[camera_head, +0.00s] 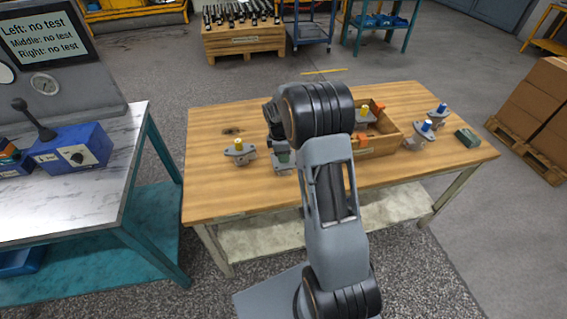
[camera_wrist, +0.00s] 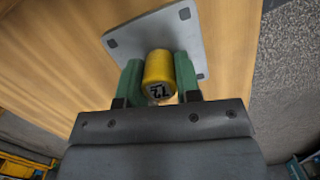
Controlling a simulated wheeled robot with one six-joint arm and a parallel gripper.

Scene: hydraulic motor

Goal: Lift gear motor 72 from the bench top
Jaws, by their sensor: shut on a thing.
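Gear motor 72 shows in the wrist view as a yellow cylinder (camera_wrist: 158,66) with "72" on its end and a grey square flange plate (camera_wrist: 150,35) beyond it. My gripper (camera_wrist: 160,76) is shut on the yellow cylinder, with one green finger on each side. In the head view my gripper (camera_head: 283,157) is over the left-middle of the wooden bench top (camera_head: 215,190). There my arm hides most of the held motor. I cannot tell whether it touches the bench.
Another yellow-capped motor (camera_head: 240,152) stands to the left. A wooden box (camera_head: 385,145) with orange parts and a yellow-capped motor is right of my arm. A marble-topped table (camera_head: 90,180) stands left.

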